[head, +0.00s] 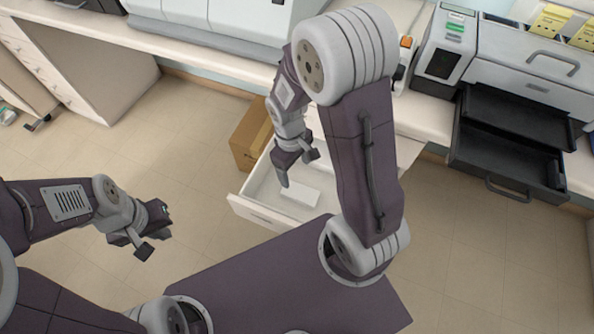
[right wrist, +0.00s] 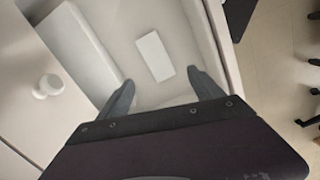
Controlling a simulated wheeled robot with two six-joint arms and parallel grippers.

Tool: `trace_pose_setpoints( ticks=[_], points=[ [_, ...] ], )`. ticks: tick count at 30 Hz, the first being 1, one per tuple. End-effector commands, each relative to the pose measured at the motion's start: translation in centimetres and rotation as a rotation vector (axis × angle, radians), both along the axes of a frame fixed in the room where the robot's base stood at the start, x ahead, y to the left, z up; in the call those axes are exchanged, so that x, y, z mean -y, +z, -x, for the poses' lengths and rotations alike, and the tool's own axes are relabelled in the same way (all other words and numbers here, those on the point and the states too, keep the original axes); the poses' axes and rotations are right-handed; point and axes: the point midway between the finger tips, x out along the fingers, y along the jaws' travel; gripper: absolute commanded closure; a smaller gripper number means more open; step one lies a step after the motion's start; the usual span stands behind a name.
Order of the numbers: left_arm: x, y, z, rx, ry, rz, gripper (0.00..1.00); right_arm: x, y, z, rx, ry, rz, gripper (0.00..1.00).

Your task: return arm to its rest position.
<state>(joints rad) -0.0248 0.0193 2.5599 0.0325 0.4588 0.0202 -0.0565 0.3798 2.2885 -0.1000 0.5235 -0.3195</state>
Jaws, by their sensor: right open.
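My right gripper (head: 297,172) hangs over the open white drawer (head: 240,207) in the head view, its fingers pointing down. In the right wrist view my right gripper (right wrist: 160,92) is open, with nothing between its fingers. A white box-like block (head: 297,192) lies on the drawer floor. It also shows in the right wrist view as a white block (right wrist: 155,56), beyond the fingertips and apart from them. My left gripper (head: 148,240) is at the left over bare floor, with its fingers apart and nothing seen between them.
A cardboard box (head: 250,135) stands on the floor beside the drawer. A white counter (head: 190,57) with machines runs along the back. A dark open tray (head: 507,160) juts out at the right. In the right wrist view a round white knob (right wrist: 48,86) shows at left. Floor at left is free.

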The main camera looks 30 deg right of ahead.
Motion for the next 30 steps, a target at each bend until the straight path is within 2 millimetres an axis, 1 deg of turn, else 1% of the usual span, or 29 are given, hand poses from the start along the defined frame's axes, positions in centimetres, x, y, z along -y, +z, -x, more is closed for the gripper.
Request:
trace_pose_setpoints(
  ticks=[1,3,6,9,15,17,20,23,24,27,28,30],
  points=[
    [0.0,0.0,0.0,0.0,0.0,0.0,1.0,-0.1,1.6,1.0,0.045,-0.109,-0.015,0.24],
    [0.0,0.0,0.0,0.0,0.0,0.0,1.0,-0.3,3.1,2.4,0.095,-0.266,-0.04,0.24],
    [0.0,0.0,0.0,0.0,0.0,0.0,1.0,-0.5,4.3,3.8,0.14,-0.425,-0.07,0.24],
    [0.0,0.0,0.0,0.0,0.0,0.0,1.0,-0.6,4.7,4.4,0.155,-0.487,-0.081,0.24],
    [0.0,0.0,0.0,0.0,0.0,0.0,1.0,-0.6,4.7,4.4,0.155,-0.49,-0.081,0.24],
    [0.0,0.3,0.0,0.0,0.0,0.0,1.0,-0.6,5.0,4.4,0.155,-0.489,-0.081,0.24],
    [0.0,2.3,0.0,0.0,0.0,0.0,1.0,-0.6,7.0,4.4,0.155,-0.488,-0.081,0.24],
    [0.0,6.1,0.0,0.0,0.0,0.0,1.0,-0.6,10.8,4.3,0.154,-0.487,-0.081,0.24],
    [0.0,7.9,0.0,0.0,0.0,0.0,1.0,-0.6,12.6,4.3,0.154,-0.487,-0.081,0.24],
    [0.0,12.0,-0.1,0.001,0.0,0.0,1.0,-0.6,16.7,4.3,0.154,-0.487,-0.081,0.24],
    [0.0,12.8,-0.1,0.001,0.0,0.0,1.0,-0.6,17.5,4.3,0.155,-0.486,-0.081,0.24],
    [0.0,13.6,-0.1,0.001,0.0,0.0,1.0,-0.6,18.3,4.3,0.155,-0.486,-0.081,0.24]
  ],
)
